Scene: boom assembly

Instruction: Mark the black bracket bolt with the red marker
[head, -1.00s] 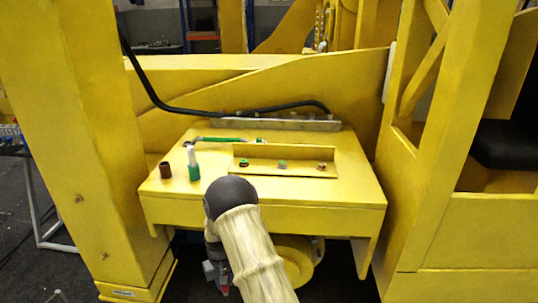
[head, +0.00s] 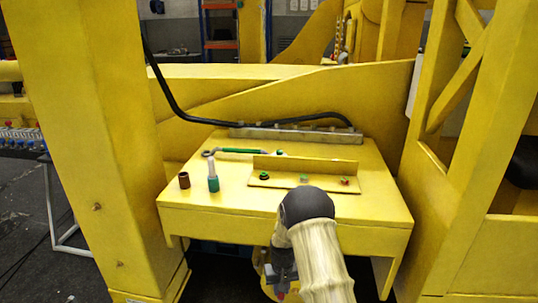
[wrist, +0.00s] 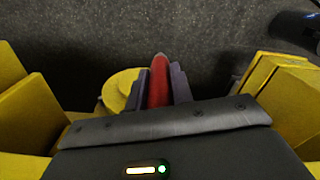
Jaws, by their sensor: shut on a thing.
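My gripper (wrist: 158,95) is shut on the red marker (wrist: 158,80), which sticks out between the dark fingers in the wrist view. In the head view my gripper (head: 280,277) hangs in front of and below the table's front edge, partly behind my arm. The yellow bracket (head: 305,166) lies on the yellow table with three bolts along it. The left bolt (head: 264,176) looks dark with some green, the middle bolt (head: 304,179) greenish-grey, the right bolt (head: 345,181) reddish. Any mark on them is too small to tell. The marker is apart from the bolts.
On the yellow table (head: 230,201), a brown cup-like piece (head: 184,180) and a green-and-white upright bottle (head: 212,178) stand at the left. A green-handled tool (head: 240,151) lies behind them. A black hose (head: 190,117) runs along the back. Tall yellow posts (head: 95,150) flank the table.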

